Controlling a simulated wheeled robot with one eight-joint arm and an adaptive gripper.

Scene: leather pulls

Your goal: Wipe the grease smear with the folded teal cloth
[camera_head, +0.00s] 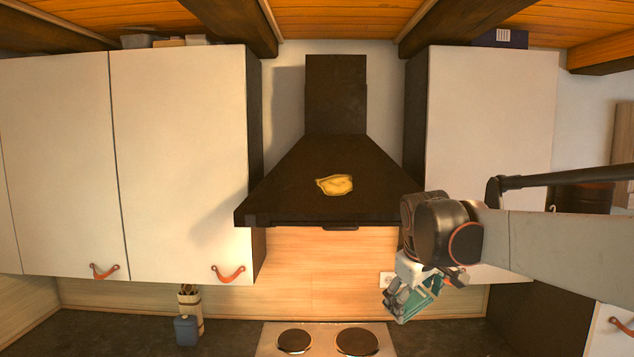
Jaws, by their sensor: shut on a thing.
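The grease smear (334,185) is a yellow, irregular patch on the sloping front of the dark range hood (290,190). My gripper (405,305) is at the lower right of the hood, below its bottom edge and apart from the smear. It is shut on the folded teal cloth (431,289), of which only a small part shows between and beside the fingers. The rest of the cloth is hidden by the gripper.
White wall cabinets with leather pulls flank the hood on the left (180,150) and right (490,140). Below are a hob (325,340) with two dark plates, a blue container (187,330) and a utensil holder (190,300). The space before the hood's left half is clear.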

